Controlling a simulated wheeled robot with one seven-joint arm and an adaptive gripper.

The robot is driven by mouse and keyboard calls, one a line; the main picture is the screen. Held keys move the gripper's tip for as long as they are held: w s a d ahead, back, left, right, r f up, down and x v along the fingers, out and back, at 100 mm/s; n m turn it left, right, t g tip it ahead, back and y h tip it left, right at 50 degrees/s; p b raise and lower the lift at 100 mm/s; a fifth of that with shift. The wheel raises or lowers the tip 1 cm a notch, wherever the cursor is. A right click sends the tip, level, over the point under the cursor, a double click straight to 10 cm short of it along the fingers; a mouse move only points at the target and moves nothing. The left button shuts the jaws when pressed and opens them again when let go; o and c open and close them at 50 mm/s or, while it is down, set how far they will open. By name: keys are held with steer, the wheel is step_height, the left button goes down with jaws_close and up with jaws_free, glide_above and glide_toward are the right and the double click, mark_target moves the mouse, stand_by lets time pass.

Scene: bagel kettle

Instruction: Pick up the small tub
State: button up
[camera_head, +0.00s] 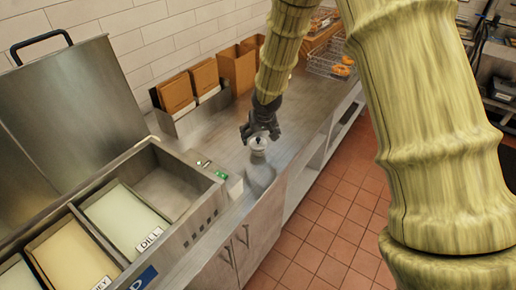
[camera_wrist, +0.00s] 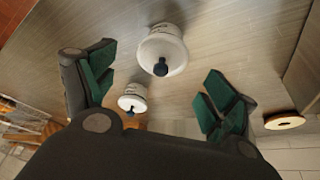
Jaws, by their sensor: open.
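Two round white tubs with dark knobs on top show in the wrist view. The one that looks larger (camera_wrist: 163,46) is at the upper middle, between my spread fingers. The one that looks smaller (camera_wrist: 132,98) is lower and left of it, nearer the left finger. I cannot tell their true sizes from this angle. In the head view a pale tub (camera_head: 260,174) stands on the counter just below my gripper (camera_head: 260,135); the gripper hides the area behind it. My gripper (camera_wrist: 160,72) is open and empty, its green pads apart and not touching either tub.
A metal bin unit (camera_head: 165,235) with labelled compartments and a raised lid stands at the left. Brown boxes (camera_head: 237,68) line the wall, and a wire basket with bagels (camera_head: 330,62) is behind. The counter's right edge drops to a tiled floor (camera_head: 330,225).

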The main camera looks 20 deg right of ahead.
mark_target(259, 140)
steer(key=shift+s+f, duration=0.1)
steer(key=shift+p+x, duration=1.1)
steer(key=shift+x, duration=1.5)
steer(key=shift+s+a, duration=0.1)
steer(key=shift+s, duration=0.05)
steer(key=shift+c, duration=0.6)
steer(key=c, duration=1.1)
